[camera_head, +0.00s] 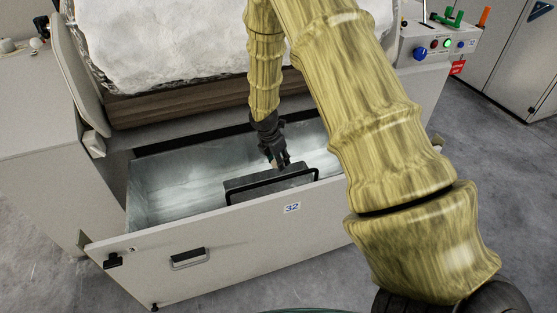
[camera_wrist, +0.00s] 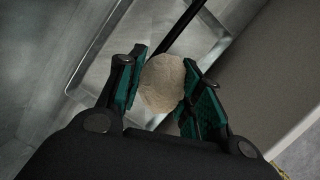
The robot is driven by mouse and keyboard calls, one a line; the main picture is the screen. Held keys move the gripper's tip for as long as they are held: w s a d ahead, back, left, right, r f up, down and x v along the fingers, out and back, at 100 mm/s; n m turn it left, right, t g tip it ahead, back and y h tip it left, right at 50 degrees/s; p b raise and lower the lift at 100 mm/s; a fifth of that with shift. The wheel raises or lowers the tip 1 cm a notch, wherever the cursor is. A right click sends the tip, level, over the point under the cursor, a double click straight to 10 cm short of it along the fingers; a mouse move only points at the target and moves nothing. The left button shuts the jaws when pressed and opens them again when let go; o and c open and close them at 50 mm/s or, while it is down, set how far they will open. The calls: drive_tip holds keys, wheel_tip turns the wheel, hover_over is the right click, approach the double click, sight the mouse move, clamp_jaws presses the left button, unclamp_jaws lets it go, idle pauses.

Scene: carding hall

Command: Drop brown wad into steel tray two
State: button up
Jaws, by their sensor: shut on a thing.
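A pale brown wad (camera_wrist: 162,84) sits between the finger pads of my gripper (camera_wrist: 160,95) in the wrist view. Green pads touch it on both sides, so the gripper is shut on it. In the head view my gripper (camera_head: 279,160) points down into an open drawer, over a steel tray (camera_head: 240,184) with a black bar handle. The wad cannot be made out there. In the wrist view the steel tray (camera_wrist: 112,62) lies below the wad, its rim to the left and the black handle (camera_wrist: 183,27) behind. No number shows on the tray.
The open drawer (camera_head: 160,190) has metal walls and a pale front marked 32. A large white fibre roll (camera_head: 165,40) rests above it. A control panel (camera_head: 440,42) with buttons stands at the right. Grey floor (camera_head: 495,140) is clear at the right.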

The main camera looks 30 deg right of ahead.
drive_tip(key=shift+f+b, duration=1.8)
drive_tip(key=shift+f, duration=0.05)
drive_tip(key=o, duration=0.8)
drive_tip(key=shift+r, duration=0.1)
drive_tip(key=v, duration=1.1)
drive_tip(key=shift+s+a+r, duration=0.1)
drive_tip(key=shift+a+r, duration=0.05)
drive_tip(key=shift+r, duration=0.25)
